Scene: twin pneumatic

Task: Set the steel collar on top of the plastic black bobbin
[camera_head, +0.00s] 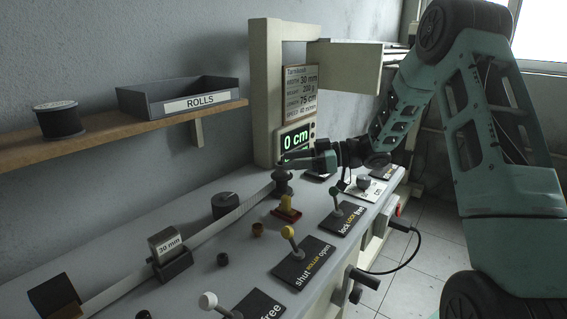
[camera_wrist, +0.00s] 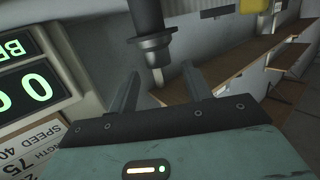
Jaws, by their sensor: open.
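My gripper (camera_head: 288,164) is open and level above the bench, by the upper end of a dark flanged post (camera_head: 282,183). In the wrist view the gripper's spread fingers (camera_wrist: 160,82) have the dark post (camera_wrist: 153,48) ahead of and partly between their tips; I see no grip on it. A black spool (camera_head: 58,121), which looks like the black bobbin, stands upright on the wall shelf. I cannot clearly pick out the steel collar; a ring-like part at the post may be it. A dark cylinder (camera_head: 225,206) stands on the bench.
A grey ROLLS tray (camera_head: 180,97) sits on the wooden shelf (camera_head: 100,137). The bench holds a 30 mm block (camera_head: 166,245), a pale strip, small brown and dark rings, a yellow-red part (camera_head: 287,209) and several upright levers. A display column (camera_head: 265,95) stands behind my gripper.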

